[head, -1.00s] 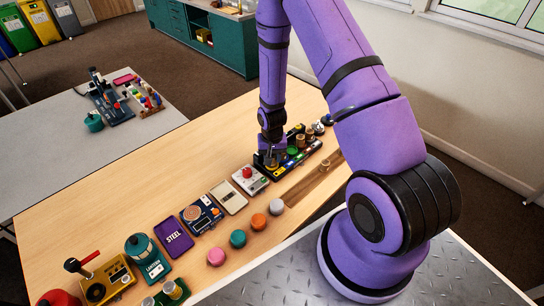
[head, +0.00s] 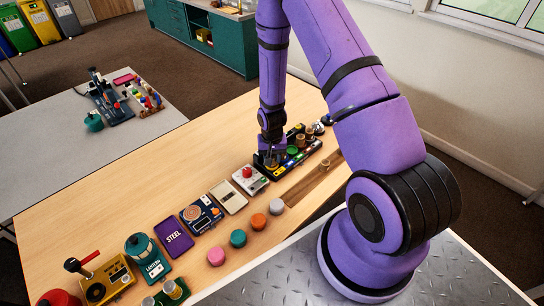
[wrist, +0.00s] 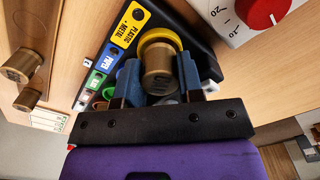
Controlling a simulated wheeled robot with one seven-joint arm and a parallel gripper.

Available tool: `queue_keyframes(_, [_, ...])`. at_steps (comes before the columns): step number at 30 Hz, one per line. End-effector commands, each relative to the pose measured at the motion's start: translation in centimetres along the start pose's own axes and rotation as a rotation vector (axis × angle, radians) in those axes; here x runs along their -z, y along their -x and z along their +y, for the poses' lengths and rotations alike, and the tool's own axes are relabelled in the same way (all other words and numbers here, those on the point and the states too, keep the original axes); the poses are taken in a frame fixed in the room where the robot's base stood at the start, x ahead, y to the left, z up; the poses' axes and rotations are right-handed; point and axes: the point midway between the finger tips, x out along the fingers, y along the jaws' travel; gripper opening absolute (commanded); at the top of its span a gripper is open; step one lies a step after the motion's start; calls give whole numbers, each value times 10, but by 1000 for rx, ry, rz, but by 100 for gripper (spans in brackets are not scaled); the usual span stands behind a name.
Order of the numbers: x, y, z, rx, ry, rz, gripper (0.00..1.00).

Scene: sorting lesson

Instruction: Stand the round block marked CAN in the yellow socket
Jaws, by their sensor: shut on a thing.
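My gripper (wrist: 159,84) has blue fingers shut on a brass-coloured round block (wrist: 158,62). The block is at the yellow socket (wrist: 163,33), whose ring curves around its far side in the wrist view. I cannot tell whether it is seated in the ring or just above it. Dark marking shows on the block's end, too small to read. The socket is at the end of a black sorting board (wrist: 185,14), beside a yellow label (wrist: 130,24) reading PLASTIC and METAL. In the head view my gripper (head: 270,161) is at the board's near-left end.
A white box with a red knob (head: 248,176) stands close beside the board. Other brown round blocks (wrist: 24,65) are on the table's other side in the wrist view. Coloured round pieces (head: 238,238) and several devices line the table. The table's far-left strip is clear.

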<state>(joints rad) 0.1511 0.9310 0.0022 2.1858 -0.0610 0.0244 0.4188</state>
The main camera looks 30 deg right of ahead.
Motion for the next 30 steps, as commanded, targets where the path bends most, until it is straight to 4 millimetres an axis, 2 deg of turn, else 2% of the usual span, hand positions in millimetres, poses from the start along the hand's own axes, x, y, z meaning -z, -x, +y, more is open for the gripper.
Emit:
queue_keyframes(8, [0,0,0,0,0,0,12])
queue_keyframes(30, [0,15,0,0,0,0,12])
